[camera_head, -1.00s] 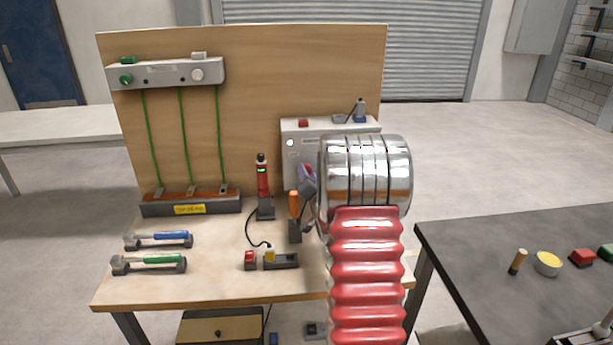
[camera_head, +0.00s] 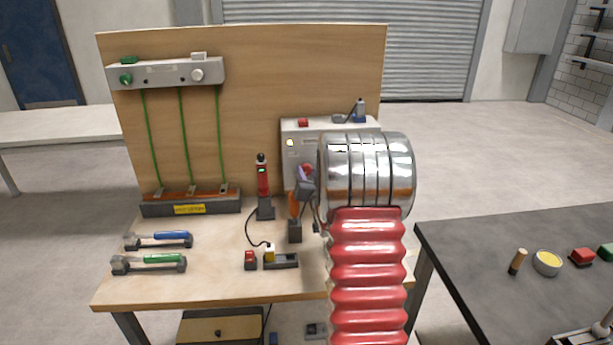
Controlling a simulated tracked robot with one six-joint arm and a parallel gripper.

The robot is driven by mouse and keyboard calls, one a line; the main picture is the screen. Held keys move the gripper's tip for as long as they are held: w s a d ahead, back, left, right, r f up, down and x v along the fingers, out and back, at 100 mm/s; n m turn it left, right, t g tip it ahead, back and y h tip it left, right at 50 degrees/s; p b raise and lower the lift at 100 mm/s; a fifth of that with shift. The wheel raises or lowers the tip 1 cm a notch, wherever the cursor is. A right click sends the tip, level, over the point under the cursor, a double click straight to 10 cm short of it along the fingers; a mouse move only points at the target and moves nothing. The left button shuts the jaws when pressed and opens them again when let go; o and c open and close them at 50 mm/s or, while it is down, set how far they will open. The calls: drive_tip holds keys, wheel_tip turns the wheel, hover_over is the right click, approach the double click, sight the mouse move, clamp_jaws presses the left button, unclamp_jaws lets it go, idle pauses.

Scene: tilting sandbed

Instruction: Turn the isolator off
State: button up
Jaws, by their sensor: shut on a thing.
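The isolator is a pale grey box (camera_head: 291,166) standing at the back right of the workbench, against the wooden board. Its front carries a small light (camera_head: 290,142) and a red handle (camera_head: 308,168). My gripper (camera_head: 303,177) is at the handle, shut on it, with small purple and dark finger parts showing. My arm's silver wrist and red bellows hide the right part of the box. The handle is mostly covered, so its exact angle cannot be told.
An orange-handled tool (camera_head: 293,206) stands in a holder just below my gripper. A red tester (camera_head: 262,180) stands to its left. Red button and blue lock items sit on top of the box. A dark table (camera_head: 470,262) is at the right.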

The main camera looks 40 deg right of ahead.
drive_tip(key=shift+w+r+n, duration=0.1)
drive_tip(key=shift+r+n, duration=0.15)
drive_tip(key=shift+n, duration=0.25)
drive_tip(key=o, duration=1)
drive_tip(key=shift+f, duration=0.15)
drive_tip(key=shift+o, duration=0.2)
drive_tip(key=v, duration=1.3)
drive_tip(key=shift+s+a, duration=0.2)
drive_tip(key=shift+s, duration=0.1)
drive_tip(key=shift+c, duration=0.2)
